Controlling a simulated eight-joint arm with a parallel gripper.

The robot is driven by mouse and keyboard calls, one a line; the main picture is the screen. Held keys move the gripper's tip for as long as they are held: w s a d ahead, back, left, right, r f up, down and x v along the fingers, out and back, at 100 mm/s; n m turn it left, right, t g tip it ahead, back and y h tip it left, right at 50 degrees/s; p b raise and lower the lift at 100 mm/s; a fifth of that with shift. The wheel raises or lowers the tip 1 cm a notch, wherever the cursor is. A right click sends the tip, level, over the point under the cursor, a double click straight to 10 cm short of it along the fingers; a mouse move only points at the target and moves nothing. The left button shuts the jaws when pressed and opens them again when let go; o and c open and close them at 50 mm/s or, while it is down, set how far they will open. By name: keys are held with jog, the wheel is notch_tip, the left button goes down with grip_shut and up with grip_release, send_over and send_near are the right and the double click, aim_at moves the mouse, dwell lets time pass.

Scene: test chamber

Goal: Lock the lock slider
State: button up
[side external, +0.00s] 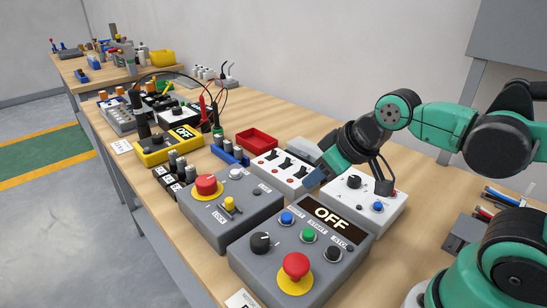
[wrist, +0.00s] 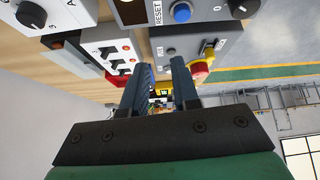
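The lock slider (side external: 229,205) is a small yellow handle on a grey box (side external: 258,215), in front of a red knob (side external: 207,184) and beside a small "LOCK" label. In the wrist view the yellow slider (wrist: 209,50) shows at the edge of the grey box, right of my fingers and partly against the red knob (wrist: 200,70). My gripper (side external: 316,181) is behind and to the right of that box, over the white switch panel area, apart from the slider. In the wrist view my gripper's (wrist: 161,72) two dark fingers stand apart with nothing between them.
A larger grey box (side external: 300,245) with an OFF display and a red emergency button stands nearer the camera. A white switch panel (side external: 284,172) and a white box with a black dial (side external: 362,198) stand close to my gripper. A red tray (side external: 257,139) lies behind.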

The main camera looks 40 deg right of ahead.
jog(key=shift+a+n, duration=0.1)
jog(key=shift+n, duration=0.7)
grip_shut()
jog(key=a+n+y, duration=0.1)
jog(key=n, duration=0.4)
jog(key=w+a+n+g+y, duration=0.1)
jog(key=n+y, duration=0.1)
jog(key=n, duration=0.3)
jog(key=r+n+y, duration=0.1)
jog(key=n+y, duration=0.1)
jog(key=n, duration=0.3)
jog(key=shift+w+a+r+n+g, duration=0.1)
jog(key=shift+w+a+n+g, duration=0.15)
jog(key=shift+a+n+g, duration=0.15)
